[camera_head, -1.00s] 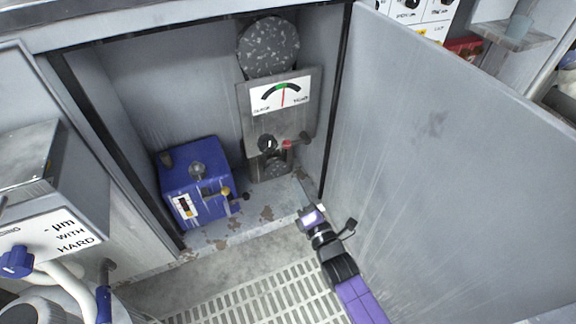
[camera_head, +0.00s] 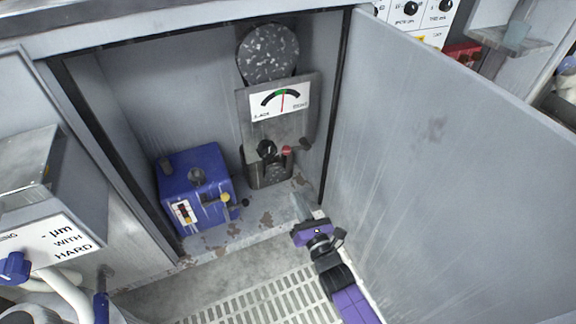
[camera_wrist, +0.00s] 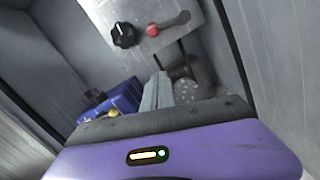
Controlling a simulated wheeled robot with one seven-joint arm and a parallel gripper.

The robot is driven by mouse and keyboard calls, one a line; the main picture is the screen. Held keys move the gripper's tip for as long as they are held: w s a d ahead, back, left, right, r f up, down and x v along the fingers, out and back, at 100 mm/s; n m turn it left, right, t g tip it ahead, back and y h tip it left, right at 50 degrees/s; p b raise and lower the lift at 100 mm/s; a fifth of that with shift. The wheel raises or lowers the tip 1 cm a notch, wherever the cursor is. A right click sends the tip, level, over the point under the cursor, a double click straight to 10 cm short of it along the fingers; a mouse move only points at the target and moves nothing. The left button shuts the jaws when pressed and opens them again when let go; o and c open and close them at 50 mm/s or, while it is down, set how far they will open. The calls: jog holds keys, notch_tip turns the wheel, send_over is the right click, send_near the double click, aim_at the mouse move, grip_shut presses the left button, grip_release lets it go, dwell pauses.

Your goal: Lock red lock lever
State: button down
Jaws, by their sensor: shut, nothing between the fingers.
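The red lock lever (camera_head: 287,150) sits on the lower part of a grey gauge panel (camera_head: 282,125) inside the open cabinet. Its red hub and dark handle also show in the wrist view (camera_wrist: 153,30), with the handle pointing right and slightly up. A black knob (camera_head: 266,149) is just left of it. My gripper (camera_head: 302,205) is at the cabinet opening, below the lever and apart from it. In the wrist view its grey fingers (camera_wrist: 163,88) are shut and empty, pointing up toward the panel below the lever.
A blue box (camera_head: 194,183) with a yellow knob stands on the cabinet floor at the left. The open cabinet door (camera_head: 440,180) rises close to the right of my arm. A speckled round disc (camera_head: 268,52) is above the panel. A floor grating (camera_head: 255,300) lies in front.

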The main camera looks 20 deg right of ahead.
aim_at(296, 148)
jog(key=w+d+r+b, duration=0.1)
jog(key=w+r, duration=0.3)
jog(key=w, duration=0.6)
jog(key=shift+w+d+r+b, duration=0.25)
jog(key=shift+r+b, duration=0.1)
jog(key=shift+b, duration=0.15)
